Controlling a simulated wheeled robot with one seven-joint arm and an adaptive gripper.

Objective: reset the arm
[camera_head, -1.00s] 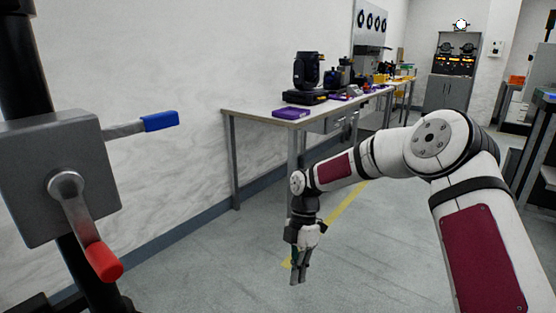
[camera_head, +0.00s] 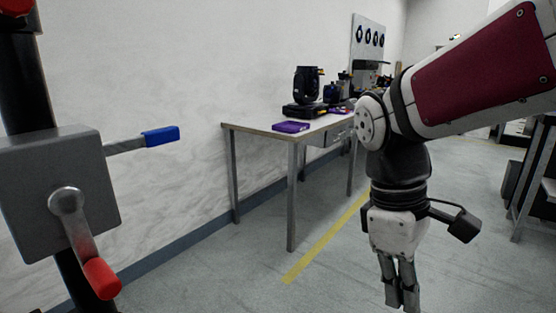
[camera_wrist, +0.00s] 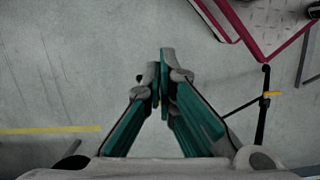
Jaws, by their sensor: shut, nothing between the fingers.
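My gripper (camera_head: 402,296) hangs pointing down at the lower right of the head view, over bare floor. Its fingers are together with nothing between them. In the wrist view my gripper (camera_wrist: 160,80) shows its two fingers meeting at the tips, with grey floor beyond. My arm reaches in from the upper right of the head view and hides part of the room behind it.
A workbench (camera_head: 262,131) along the left wall bears a purple case (camera_head: 291,127) and a black moving-head light (camera_head: 307,88). A grey box with a blue-ended handle (camera_head: 161,136) and a red-ended handle (camera_head: 102,278) stands close at left. A yellow line (camera_head: 325,243) crosses clear floor.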

